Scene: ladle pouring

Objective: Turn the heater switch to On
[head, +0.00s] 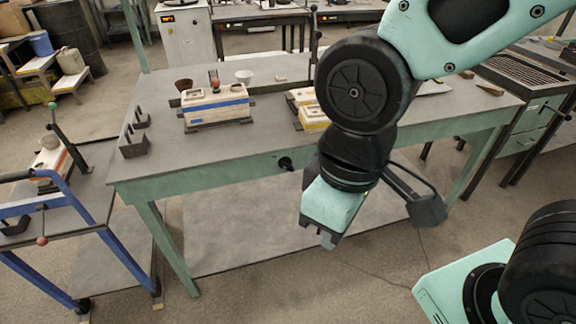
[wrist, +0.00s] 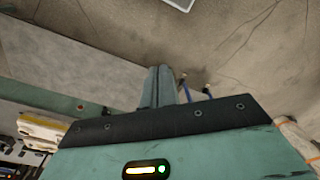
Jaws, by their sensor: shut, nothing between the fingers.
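A black rotary knob (head: 285,163), which looks like the heater switch, sticks out of the front apron of the green-framed table. It is too small for me to read its setting. My gripper (head: 327,241) hangs in front of the table, below and to the right of the knob, apart from it and pointing down. In the wrist view its fingers (wrist: 160,84) are closed together with nothing between them.
The grey tabletop (head: 160,165) carries a white box with a blue stripe (head: 216,104), a yellow-and-white block (head: 313,120) partly behind my arm, and black brackets (head: 133,143). A blue-framed cart (head: 60,235) stands at left. The floor before the table is open.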

